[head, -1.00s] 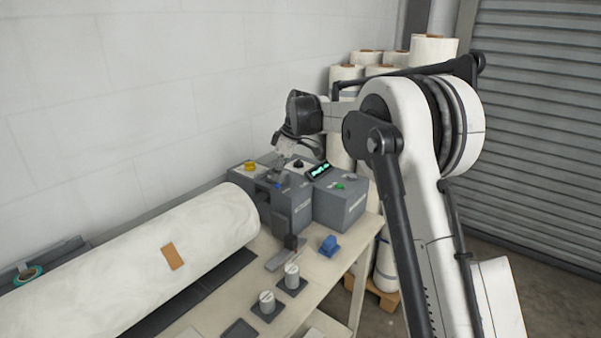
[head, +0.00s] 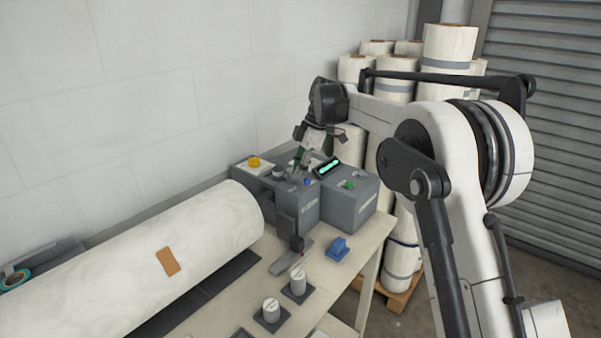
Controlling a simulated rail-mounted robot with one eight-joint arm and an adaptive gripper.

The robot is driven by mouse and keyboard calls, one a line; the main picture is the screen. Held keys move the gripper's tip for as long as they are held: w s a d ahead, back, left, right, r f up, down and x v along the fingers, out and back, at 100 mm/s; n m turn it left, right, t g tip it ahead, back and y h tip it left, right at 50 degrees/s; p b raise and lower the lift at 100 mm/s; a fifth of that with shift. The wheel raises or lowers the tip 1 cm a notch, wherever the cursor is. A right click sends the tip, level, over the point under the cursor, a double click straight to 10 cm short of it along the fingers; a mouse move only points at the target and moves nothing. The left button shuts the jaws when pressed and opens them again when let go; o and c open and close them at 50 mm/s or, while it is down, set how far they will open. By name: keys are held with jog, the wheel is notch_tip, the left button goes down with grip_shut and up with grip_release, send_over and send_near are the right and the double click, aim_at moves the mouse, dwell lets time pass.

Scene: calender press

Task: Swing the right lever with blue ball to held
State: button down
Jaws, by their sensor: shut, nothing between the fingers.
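The blue ball (head: 307,182) of the right lever shows small on top of the grey control box; its lever arm is too small to make out. My gripper (head: 297,168) points down over the box, just left of and slightly above the ball in the picture. It is shut and empty. Whether it touches the lever or the ball cannot be told at this size.
The grey control box (head: 294,208) carries a yellow knob (head: 254,162), a lit display (head: 327,166) and a green button (head: 347,184). A large white roll (head: 130,262) lies to the left. A blue block (head: 338,248) and two grey cylinders stand on the bench in front.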

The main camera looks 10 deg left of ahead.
jog(key=shift+a, duration=0.1)
jog(key=shift+w+a, duration=0.45)
jog(key=shift+a, duration=0.15)
jog(key=shift+r, duration=0.1)
jog(key=shift+s+a+r+p, duration=0.15)
jog(key=shift+p, duration=0.2)
jog(key=s+a+r, duration=0.1)
jog(key=s+r, duration=0.1)
jog(key=shift+s+a+r+p, duration=0.1)
jog(key=shift+a+r+p, duration=0.2)
jog(key=shift+a+r, duration=0.1)
jog(key=w+v, duration=0.1)
jog(key=v, duration=0.8)
jog(key=shift+a, duration=0.3)
